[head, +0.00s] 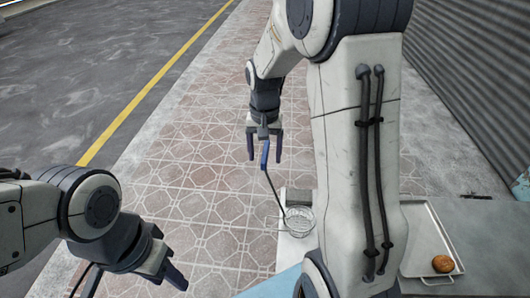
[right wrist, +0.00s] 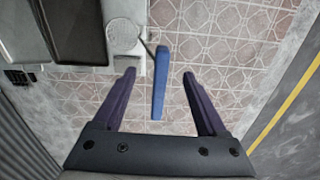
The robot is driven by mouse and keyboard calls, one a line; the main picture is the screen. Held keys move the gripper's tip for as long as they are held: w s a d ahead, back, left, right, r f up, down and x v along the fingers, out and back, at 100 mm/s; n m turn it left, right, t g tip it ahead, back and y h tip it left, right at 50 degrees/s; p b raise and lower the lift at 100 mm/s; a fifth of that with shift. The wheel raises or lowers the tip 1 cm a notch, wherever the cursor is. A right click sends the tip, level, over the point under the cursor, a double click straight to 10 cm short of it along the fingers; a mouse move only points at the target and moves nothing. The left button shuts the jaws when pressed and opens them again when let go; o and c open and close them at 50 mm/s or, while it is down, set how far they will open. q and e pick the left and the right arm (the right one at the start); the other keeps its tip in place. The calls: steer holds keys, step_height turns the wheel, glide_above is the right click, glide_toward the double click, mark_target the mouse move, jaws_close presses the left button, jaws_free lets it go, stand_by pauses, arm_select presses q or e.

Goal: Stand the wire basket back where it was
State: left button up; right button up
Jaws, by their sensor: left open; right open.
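The wire basket (head: 299,221) is a small round mesh bowl on a long dark stem with a blue handle (head: 265,154). In the head view its bowl rests on or over a pale surface, and the handle slants up to my right gripper (head: 264,149). In the right wrist view the bowl (right wrist: 123,33) is at the top and the blue handle (right wrist: 160,85) lies between the spread fingers of my right gripper (right wrist: 160,95), with gaps on both sides. My left gripper (head: 172,265) is at the lower left of the head view, away from the basket.
A metal tray (head: 420,238) with a round brown item (head: 443,264) stands at the right. A dark block (head: 298,197) is just behind the basket. A corrugated shutter (head: 478,80) borders the right side. The tiled pavement (head: 200,190) is clear.

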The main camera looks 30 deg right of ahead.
steer(key=shift+r, duration=0.1)
steer(key=shift+r+p, duration=4.05)
steer(key=shift+r, duration=0.4)
steer(key=s+a+f+n+b, duration=0.3)
steer(key=s+a+b, duration=0.1)
steer(key=a, duration=0.2)
steer(key=s+a+f+n+b, duration=0.2)
steer(key=s+a+n+b, duration=0.15)
steer(key=a, duration=0.25)
steer(key=s+a+f+n+b, duration=0.3)
steer(key=s+b, duration=0.1)
steer(key=s, duration=0.3)
steer(key=s+a+f+n+y+b, duration=0.1)
steer(key=s+a+f+n+b, duration=0.3)
steer(key=s, duration=0.4)
steer(key=shift+s+a+f, duration=0.15)
steer(key=shift+a+f, duration=0.1)
steer(key=shift+f, duration=0.05)
steer(key=shift+n, duration=0.25)
